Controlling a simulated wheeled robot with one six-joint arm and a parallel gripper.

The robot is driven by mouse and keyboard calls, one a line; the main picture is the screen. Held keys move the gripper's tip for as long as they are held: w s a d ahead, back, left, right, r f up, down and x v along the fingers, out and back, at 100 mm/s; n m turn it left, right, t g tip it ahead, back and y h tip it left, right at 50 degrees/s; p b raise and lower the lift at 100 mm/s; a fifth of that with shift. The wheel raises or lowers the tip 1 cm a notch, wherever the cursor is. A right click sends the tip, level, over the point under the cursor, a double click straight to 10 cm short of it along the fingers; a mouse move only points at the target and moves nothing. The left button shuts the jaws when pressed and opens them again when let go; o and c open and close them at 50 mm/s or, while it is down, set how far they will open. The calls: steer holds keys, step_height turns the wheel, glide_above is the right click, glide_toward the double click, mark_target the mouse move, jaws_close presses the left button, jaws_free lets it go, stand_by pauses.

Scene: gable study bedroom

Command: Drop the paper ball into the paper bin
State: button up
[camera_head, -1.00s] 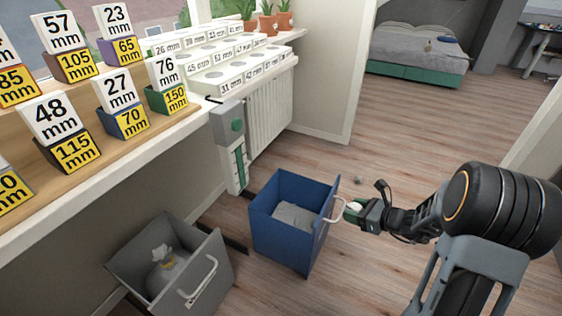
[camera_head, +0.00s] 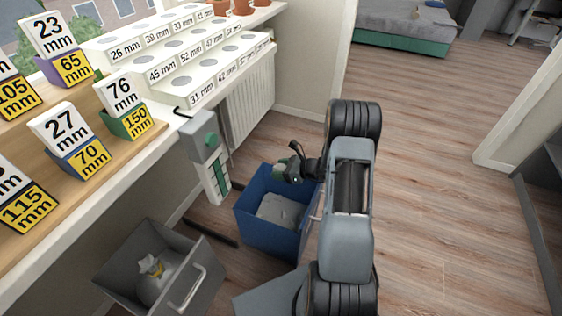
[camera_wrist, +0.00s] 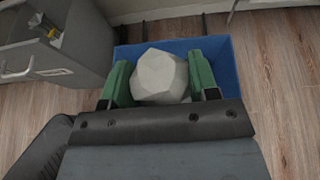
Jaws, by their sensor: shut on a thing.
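The paper ball (camera_wrist: 160,77) is a pale, faceted lump in the wrist view, held between the two green fingers of my gripper (camera_wrist: 161,82). In the head view my gripper (camera_head: 283,170) is above the blue bin (camera_head: 252,229), near its back edge; the ball is hard to make out there. The blue bin is an open pull-out box with grey-white contents (camera_head: 281,211). In the wrist view the blue bin (camera_wrist: 222,62) lies below and behind the ball. My arm hides the bin's right side.
A grey pull-out bin (camera_head: 205,262) with a tied bag (camera_head: 152,281) stands open at the left. A counter (camera_head: 95,195) with number blocks and a white stepped rack (camera_head: 185,62) runs above. A radiator (camera_head: 250,100) is behind. Wooden floor is clear at the right.

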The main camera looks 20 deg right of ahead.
steer(key=shift+d+f, duration=0.2)
steer(key=shift+d, duration=0.25)
steer(key=shift+w+d+f, duration=0.1)
steer(key=shift+d+f, duration=0.1)
steer(key=shift+f, duration=0.45)
step_height(320, 180, down, 5)
steer(key=b, duration=0.4)
steer(key=shift+f, duration=0.15)
steer(key=o, duration=1)
steer(key=shift+c, duration=0.2)
steer(key=p+v, duration=0.4)
steer(key=v, duration=1)
steer(key=shift+a, duration=0.1)
